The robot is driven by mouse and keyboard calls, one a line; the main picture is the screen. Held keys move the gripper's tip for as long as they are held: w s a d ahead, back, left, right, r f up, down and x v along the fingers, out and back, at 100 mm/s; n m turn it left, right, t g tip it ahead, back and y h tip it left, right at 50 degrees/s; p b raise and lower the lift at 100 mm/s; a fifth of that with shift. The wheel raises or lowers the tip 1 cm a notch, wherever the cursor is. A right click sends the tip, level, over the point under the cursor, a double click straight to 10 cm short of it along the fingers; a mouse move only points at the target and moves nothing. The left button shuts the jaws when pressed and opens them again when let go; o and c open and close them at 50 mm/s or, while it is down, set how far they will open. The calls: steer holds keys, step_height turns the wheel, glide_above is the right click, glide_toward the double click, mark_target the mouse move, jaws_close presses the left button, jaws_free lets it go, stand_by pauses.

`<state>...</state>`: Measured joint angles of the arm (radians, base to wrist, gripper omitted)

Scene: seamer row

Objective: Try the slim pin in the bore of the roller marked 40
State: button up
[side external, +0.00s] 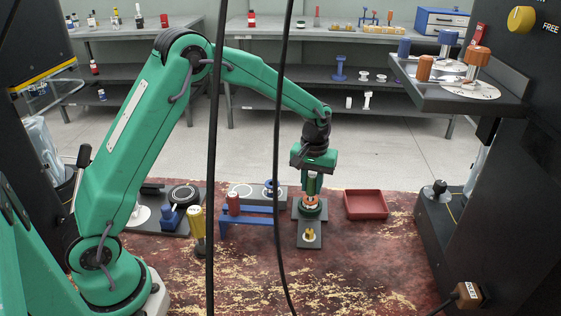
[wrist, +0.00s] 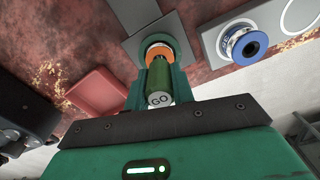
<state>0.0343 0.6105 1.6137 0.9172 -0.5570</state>
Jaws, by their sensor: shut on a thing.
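My gripper (side external: 312,184) points down and is shut on a green pin marked GO (wrist: 159,83), seen end-on in the wrist view. I cannot read a 40 on any roller.
A red tray (side external: 366,204) lies to the right. A dark machine ledge (side external: 463,88) overhangs at right. Two black cables hang in front.

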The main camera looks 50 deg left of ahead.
mark_target(312, 175)
steer(key=shift+f, duration=0.35)
stand_by(0.6)
steer(key=shift+r, duration=0.2)
stand_by(0.8)
steer(key=shift+r, duration=0.35)
steer(key=shift+r, duration=0.35)
steer(key=shift+r, duration=0.7)
steer(key=shift+r, duration=0.35)
steer(key=shift+r, duration=0.35)
steer(key=shift+r, duration=0.25)
steer(key=shift+d, duration=0.1)
